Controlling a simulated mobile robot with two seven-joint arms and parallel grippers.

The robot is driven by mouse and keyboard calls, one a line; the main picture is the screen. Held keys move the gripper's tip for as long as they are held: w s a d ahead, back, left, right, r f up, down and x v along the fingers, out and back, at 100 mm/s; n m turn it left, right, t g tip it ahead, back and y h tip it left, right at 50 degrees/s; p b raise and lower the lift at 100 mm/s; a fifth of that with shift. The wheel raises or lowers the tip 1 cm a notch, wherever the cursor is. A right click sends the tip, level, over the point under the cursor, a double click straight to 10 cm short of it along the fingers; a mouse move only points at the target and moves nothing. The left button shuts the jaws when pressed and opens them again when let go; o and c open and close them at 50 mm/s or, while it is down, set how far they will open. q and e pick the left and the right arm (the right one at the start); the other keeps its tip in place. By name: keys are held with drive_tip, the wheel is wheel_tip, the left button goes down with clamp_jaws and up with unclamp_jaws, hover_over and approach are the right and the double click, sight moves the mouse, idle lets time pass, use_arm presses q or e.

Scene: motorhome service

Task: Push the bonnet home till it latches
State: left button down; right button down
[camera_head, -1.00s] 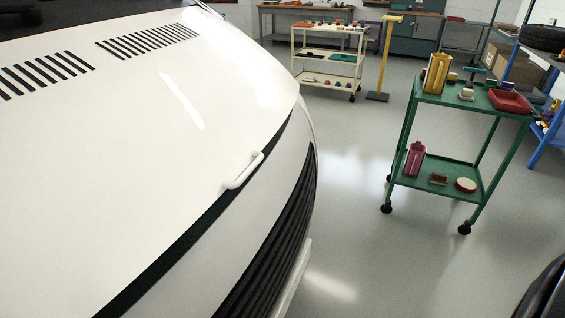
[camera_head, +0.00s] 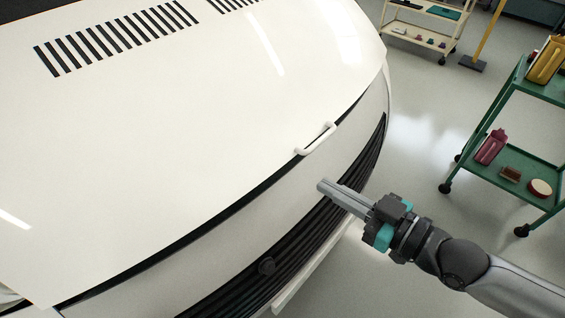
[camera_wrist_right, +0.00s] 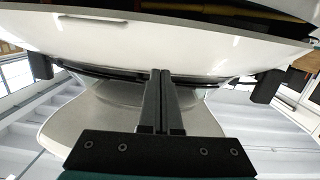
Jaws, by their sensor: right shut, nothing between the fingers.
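The bonnet (camera_head: 190,130) is a large white panel with rows of black slots. A white bar handle (camera_head: 317,139) sits at its front edge. A dark gap (camera_head: 215,218) runs between that edge and the white front panel; I cannot tell the bonnet's exact height above its seat. My right gripper (camera_head: 324,187) is shut and empty, in front of the vehicle, below the handle in the head view and apparently clear of it. In the right wrist view the shut fingers (camera_wrist_right: 161,75) point toward white bodywork (camera_wrist_right: 130,38). My left gripper is not in view.
A black grille (camera_head: 300,240) and a pale bumper edge (camera_head: 312,272) lie below the front panel. A green trolley (camera_head: 520,160) with several items stands at the right. A cream trolley (camera_head: 425,43) is farther back. Grey floor (camera_head: 420,130) between them is free.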

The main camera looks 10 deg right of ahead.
drive_tip(key=w, duration=0.1)
approach(268, 162)
wheel_tip(268, 162, up, 3)
drive_tip(key=w+a, duration=0.2)
drive_tip(key=w, duration=0.1)
drive_tip(key=f, duration=0.1)
drive_tip(key=w+a+f+b, duration=0.1)
drive_tip(key=shift+w+f+b, duration=0.15)
drive_tip(key=shift+f+b, duration=0.15)
drive_tip(key=shift+f, duration=0.05)
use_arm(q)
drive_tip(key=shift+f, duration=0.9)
use_arm(e)
drive_tip(key=shift+w+a+f, duration=0.25)
drive_tip(key=shift+w+f, duration=0.05)
drive_tip(key=shift+f, duration=0.15)
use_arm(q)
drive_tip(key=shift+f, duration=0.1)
